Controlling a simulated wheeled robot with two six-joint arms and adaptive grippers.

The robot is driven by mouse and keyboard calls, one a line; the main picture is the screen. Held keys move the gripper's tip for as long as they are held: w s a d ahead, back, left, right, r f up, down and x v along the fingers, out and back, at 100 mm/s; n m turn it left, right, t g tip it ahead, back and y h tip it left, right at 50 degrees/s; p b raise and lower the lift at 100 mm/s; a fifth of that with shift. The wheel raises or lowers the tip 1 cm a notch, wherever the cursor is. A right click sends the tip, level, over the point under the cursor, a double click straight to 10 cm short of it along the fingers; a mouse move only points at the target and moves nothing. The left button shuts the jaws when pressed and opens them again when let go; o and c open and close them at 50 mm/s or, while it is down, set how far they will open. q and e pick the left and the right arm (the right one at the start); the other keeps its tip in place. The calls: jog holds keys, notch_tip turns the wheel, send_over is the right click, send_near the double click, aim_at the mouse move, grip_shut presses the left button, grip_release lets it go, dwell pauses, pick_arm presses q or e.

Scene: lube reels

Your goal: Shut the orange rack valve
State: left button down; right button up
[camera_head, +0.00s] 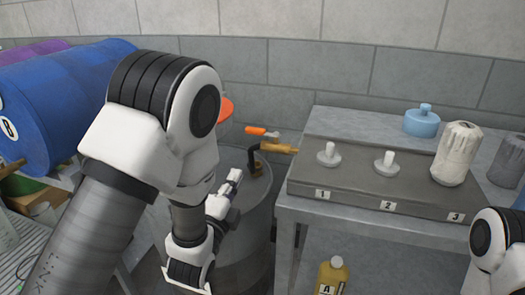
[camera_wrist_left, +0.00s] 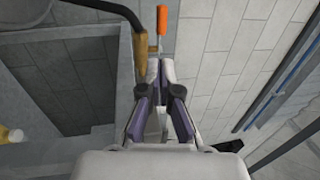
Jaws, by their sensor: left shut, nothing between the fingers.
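An orange lever handle (camera_head: 256,131) shows in the head view above a brass nozzle, in front of the grey wall. It also shows in the left wrist view (camera_wrist_left: 162,20), upright on a thin metal stem just beyond my fingertips. A rounder orange piece (camera_head: 225,109) is partly hidden behind my left arm; I cannot tell which orange part belongs to the rack valve. My left gripper (camera_head: 234,176) is shut and empty over the grey drum, below the lever. In the left wrist view its fingertips (camera_wrist_left: 163,68) point toward the lever, seemingly apart from it. My right gripper is out of view.
The brass nozzle (camera_head: 279,148) on a bent black pipe rises from the grey drum (camera_head: 258,215). A bench (camera_head: 345,215) stands at right, with a numbered board, a blue bottle (camera_head: 422,122) and a white filter-like cylinder (camera_head: 455,153). A blue barrel (camera_head: 60,100) lies at left. A yellow bottle (camera_head: 331,275) stands below.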

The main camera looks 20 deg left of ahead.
pick_arm(q)
jog(key=p, duration=0.2)
send_near(256, 134)
jog(key=w, duration=0.3)
jog(key=w+r, duration=0.1)
jog(key=w, duration=0.3)
jog(key=shift+w+d+r, duration=0.1)
jog(key=shift+d+r, duration=0.05)
jog(key=shift+r, duration=0.05)
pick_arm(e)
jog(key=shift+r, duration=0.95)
